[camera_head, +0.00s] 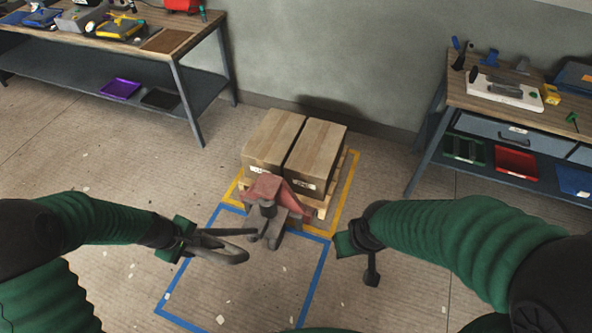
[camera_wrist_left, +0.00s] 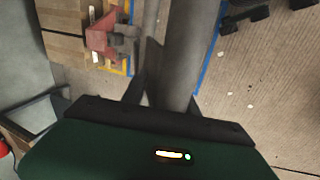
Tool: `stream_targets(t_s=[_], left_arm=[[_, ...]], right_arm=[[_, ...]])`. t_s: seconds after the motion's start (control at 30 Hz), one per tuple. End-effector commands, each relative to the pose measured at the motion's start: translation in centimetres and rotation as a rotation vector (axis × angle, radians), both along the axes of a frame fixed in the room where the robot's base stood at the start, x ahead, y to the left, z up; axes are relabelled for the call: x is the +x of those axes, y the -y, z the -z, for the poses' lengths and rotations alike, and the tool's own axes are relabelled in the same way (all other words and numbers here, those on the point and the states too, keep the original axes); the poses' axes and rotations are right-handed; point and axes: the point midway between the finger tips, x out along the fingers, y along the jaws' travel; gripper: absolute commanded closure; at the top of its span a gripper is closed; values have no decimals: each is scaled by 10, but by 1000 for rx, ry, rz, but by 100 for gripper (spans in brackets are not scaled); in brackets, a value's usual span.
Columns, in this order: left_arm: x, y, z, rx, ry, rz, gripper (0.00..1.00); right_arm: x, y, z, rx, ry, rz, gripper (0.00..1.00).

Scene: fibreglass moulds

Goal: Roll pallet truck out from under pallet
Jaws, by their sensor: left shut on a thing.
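The red pallet truck (camera_head: 266,187) stands at the front of the wooden pallet (camera_head: 322,206); its forks are hidden under the load. Its dark grey handle (camera_head: 228,254) reaches left towards me and ends in a loop. My left gripper (camera_head: 196,243) is shut on this handle. In the left wrist view the grey handle bar (camera_wrist_left: 182,55) runs between the fingers, with the red truck body (camera_wrist_left: 101,41) beyond. Two cardboard boxes (camera_head: 272,137) sit on the pallet. My right gripper (camera_head: 366,258) is apart from the truck, to its right; its jaw opening is unclear.
A yellow floor outline (camera_head: 347,190) surrounds the pallet and a blue outline (camera_head: 318,283) lies in front. The floor inside the blue outline is mostly clear. A workbench (camera_head: 187,60) stands at back left, another (camera_head: 432,135) at right, and a grey wall behind.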

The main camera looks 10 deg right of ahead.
Motion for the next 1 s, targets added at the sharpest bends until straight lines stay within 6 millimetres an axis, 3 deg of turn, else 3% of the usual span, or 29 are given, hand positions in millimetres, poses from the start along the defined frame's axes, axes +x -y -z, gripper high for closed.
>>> stream_targets(t_s=[0.8,1.0], left_arm=[[-76,-45,2,-2,-12,1,100],[-82,-47,1,-2,-10,5,100]], right_arm=[[0,0,12,0,0,0,76],[0,0,12,0,0,0,76]])
